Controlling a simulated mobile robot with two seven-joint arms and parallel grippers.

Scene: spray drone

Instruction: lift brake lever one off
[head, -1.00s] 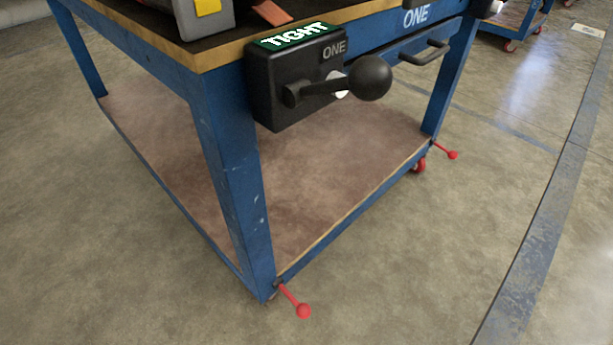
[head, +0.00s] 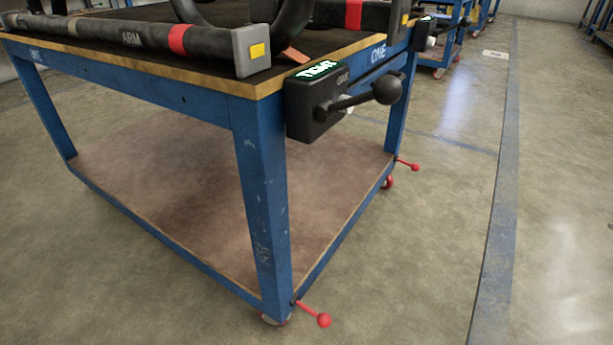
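A red brake lever (head: 313,313) with a ball end sticks out at the foot of the near leg of the blue table, just above a caster, pointing down and right. A second red lever (head: 408,164) sticks out at the foot of the far right leg, above a red caster (head: 387,182). Neither lever carries a readable label, so I cannot tell which is one. Neither of my grippers is in view.
The blue table (head: 262,200) marked ONE has a lower shelf (head: 150,180). A black box (head: 303,108) reading TIGHT, with a ball-ended handle (head: 387,90), juts from its side. A drone arm (head: 130,38) lies on top. Floor in front and right is clear.

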